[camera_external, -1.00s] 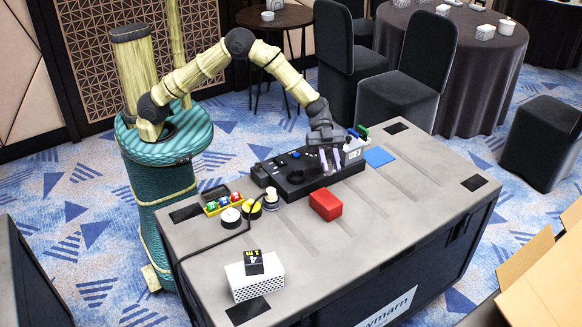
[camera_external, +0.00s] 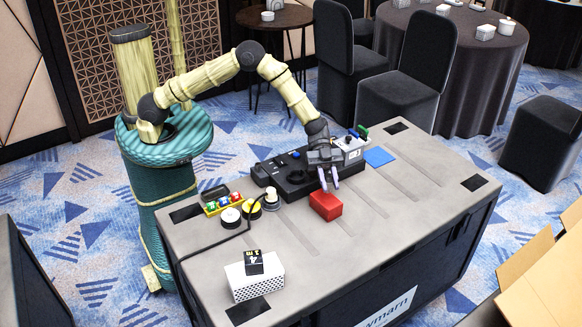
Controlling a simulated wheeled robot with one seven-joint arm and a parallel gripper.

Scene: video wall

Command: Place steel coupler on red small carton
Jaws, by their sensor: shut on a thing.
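The red small carton (camera_external: 326,206) stands on the grey case top, near its middle. My gripper (camera_external: 329,185) points down, just above and behind the carton's top. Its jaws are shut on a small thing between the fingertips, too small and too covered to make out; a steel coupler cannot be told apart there. I cannot tell whether that thing touches the carton.
A black device (camera_external: 300,176) lies behind the carton. A white box (camera_external: 254,276) with a dark block on it stands at the front left. A yellow tray (camera_external: 222,204) and round items lie left, a blue pad (camera_external: 379,156) right. The case top right of the carton is clear.

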